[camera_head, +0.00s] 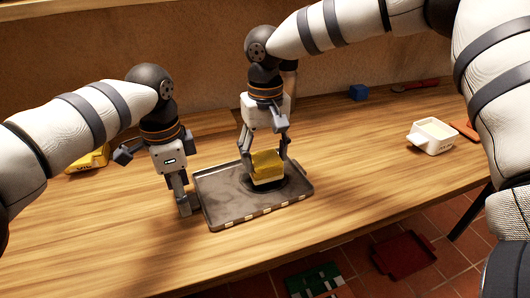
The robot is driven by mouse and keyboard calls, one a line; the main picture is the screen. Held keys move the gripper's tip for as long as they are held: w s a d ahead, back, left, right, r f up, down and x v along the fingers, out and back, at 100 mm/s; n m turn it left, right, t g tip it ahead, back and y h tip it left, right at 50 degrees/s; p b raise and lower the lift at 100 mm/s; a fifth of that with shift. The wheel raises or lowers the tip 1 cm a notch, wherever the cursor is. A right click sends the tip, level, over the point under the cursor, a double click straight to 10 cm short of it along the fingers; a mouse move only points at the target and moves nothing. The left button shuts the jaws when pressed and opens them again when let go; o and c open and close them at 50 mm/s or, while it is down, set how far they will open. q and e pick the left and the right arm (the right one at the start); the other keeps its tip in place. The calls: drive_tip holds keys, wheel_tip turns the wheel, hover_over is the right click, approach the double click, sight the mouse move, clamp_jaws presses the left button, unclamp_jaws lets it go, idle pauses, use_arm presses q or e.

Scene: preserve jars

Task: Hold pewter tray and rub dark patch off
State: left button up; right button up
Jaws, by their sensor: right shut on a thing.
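The pewter tray (227,210) lies flat on the wooden table, a dark grey shallow tray with pale marks along its front rim. A dark patch (284,190) shows on its right half. My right gripper (265,152) is shut on a yellow block-like pad (267,166) with a pale underside, which sits over the dark patch and hides part of it. My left gripper (186,208) points down at the tray's left edge, its fingertips beside or on the rim. I cannot tell whether it grips the rim.
A white tub (432,138) with pale contents stands at the right, an orange item (465,130) beside it. A blue block (358,92) and a red tool (415,86) lie at the back. A yellow item (88,160) is behind my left arm. Table right of the tray is clear.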

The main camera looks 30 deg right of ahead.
use_arm(q)
drive_tip(key=shift+f, duration=1.15)
clamp_jaws()
unclamp_jaws()
drive_tip(key=shift+r, duration=0.1)
